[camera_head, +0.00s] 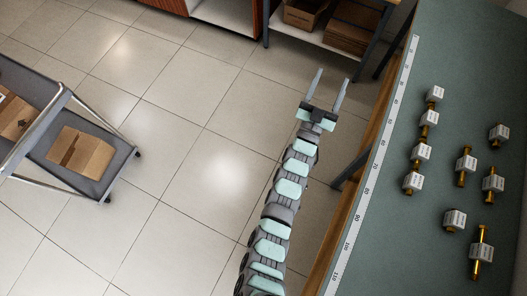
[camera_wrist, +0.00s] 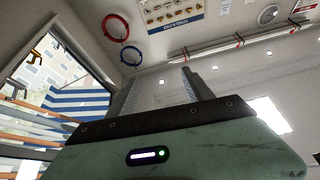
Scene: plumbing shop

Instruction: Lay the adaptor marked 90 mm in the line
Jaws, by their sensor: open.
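A row near the ruler side includes a far adaptor (camera_head: 436,93), a second (camera_head: 429,118), a third (camera_head: 421,151) and a near one (camera_head: 412,181). Others are scattered to the right, among them a far one (camera_head: 498,133), a middle one (camera_head: 466,165), a short one (camera_head: 455,219) and a tall one (camera_head: 481,252). The tags are too small to read, so I cannot tell which is 90 mm. My gripper (camera_head: 332,75) is open and empty, left of the bench, away from the adaptors.
A white numbered ruler strip (camera_head: 366,180) runs along the left edge of the green bench (camera_head: 440,260). A grey trolley (camera_head: 122,158) with cardboard boxes stands at the left. A shelf (camera_head: 310,37) with boxes is at the back. The wrist view shows wall hoses (camera_wrist: 116,27) and ceiling.

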